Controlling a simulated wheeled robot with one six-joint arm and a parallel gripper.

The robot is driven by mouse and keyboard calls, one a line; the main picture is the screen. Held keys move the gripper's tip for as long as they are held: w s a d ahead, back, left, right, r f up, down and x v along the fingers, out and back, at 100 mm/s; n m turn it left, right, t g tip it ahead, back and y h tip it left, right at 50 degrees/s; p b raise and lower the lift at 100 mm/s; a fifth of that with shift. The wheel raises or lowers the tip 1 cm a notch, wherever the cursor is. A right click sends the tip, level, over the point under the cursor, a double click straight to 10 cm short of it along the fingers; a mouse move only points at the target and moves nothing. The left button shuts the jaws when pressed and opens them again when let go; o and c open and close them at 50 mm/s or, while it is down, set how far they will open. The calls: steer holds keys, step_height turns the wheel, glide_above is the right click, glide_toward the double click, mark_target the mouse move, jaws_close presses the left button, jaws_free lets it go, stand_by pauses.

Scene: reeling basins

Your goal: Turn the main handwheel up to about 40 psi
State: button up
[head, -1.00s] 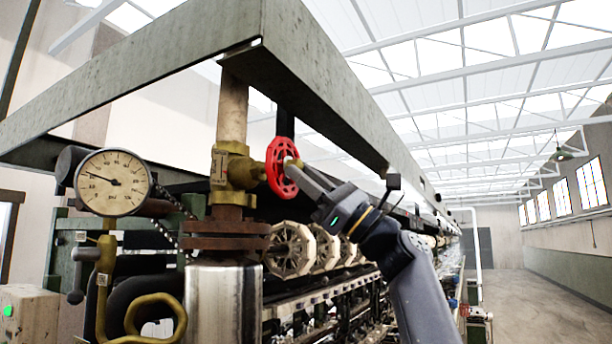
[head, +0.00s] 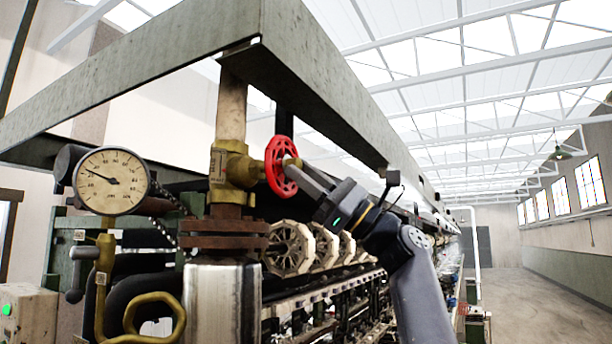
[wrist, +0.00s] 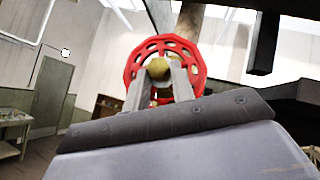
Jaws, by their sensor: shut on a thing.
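The red handwheel (head: 274,167) sits on a brass valve (head: 233,168) on the upright pipe, in the middle of the head view. My gripper (head: 296,166) reaches it from the right and is shut on its brass centre. In the wrist view the wheel's red rim (wrist: 163,44) shows behind the two fingers (wrist: 160,82), which close on either side of the round brass hub (wrist: 158,68). The round white pressure gauge (head: 113,181) is at the left; its dark needle points left and slightly up. Its numbers are too small to read surely.
A steel cylinder (head: 222,305) stands below the valve. Pale reels (head: 290,248) line the machine behind. Open floor (head: 540,310) lies at the right.

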steer(key=o, duration=1)
steer(key=b+v, duration=0.5)
steer(key=v, duration=0.5)
steer(key=shift+d+f, duration=0.25)
steer(key=shift+f, duration=0.05)
